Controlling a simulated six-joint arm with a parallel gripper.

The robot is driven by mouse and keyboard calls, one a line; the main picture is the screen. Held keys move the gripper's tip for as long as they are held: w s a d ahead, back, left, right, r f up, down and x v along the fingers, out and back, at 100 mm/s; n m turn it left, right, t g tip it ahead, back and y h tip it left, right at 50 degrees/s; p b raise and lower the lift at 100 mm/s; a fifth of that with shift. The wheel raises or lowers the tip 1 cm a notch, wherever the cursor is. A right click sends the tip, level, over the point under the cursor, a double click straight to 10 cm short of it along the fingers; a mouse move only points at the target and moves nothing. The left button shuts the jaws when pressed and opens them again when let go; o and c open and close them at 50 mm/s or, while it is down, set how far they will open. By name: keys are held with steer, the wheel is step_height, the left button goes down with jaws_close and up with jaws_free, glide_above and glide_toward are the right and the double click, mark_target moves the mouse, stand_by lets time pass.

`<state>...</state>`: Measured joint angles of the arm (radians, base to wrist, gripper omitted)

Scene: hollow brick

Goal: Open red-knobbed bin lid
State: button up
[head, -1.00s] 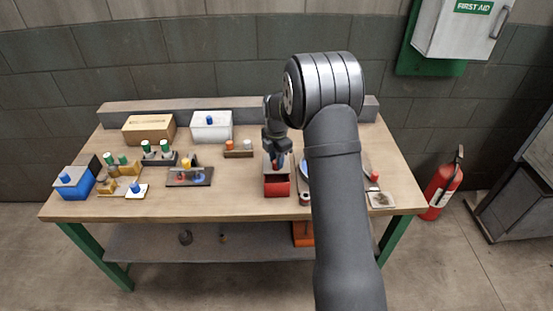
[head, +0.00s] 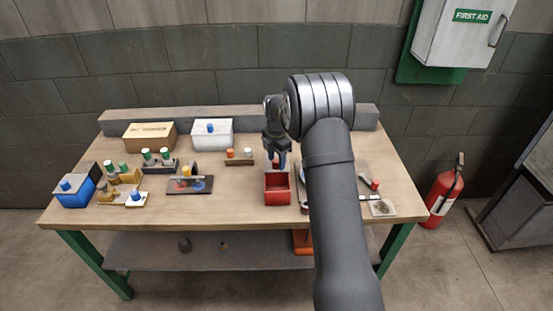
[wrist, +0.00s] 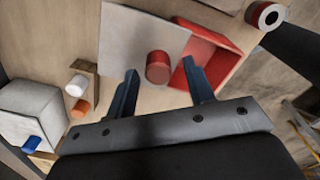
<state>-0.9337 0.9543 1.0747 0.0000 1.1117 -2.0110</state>
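The red bin (head: 277,196) stands near the front middle of the table, and its red interior shows. In the wrist view the bin (wrist: 215,55) is beside a flat pale grey lid (wrist: 130,35) with a round red knob (wrist: 158,67). The lid lies off most of the opening; whether its edge still rests on the bin is unclear. My gripper (head: 277,166) is over the bin's back side. In the wrist view my gripper (wrist: 162,75) has its two blue fingers apart, with the knob seen between their tips and a gap on each side.
A white bin with a blue knob (head: 211,135) and a cardboard box (head: 149,135) stand at the back. A wooden block with orange and white pegs (head: 239,157) is left of my gripper. A blue bin (head: 76,190) is at far left. Bare table lies in front.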

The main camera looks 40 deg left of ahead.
mark_target(277, 161)
step_height(277, 161, up, 18)
steer(key=shift+f, duration=0.25)
stand_by(0.3)
steer(key=shift+f, duration=0.1)
step_height(277, 161, down, 17)
steer(key=shift+f, duration=0.15)
stand_by(0.6)
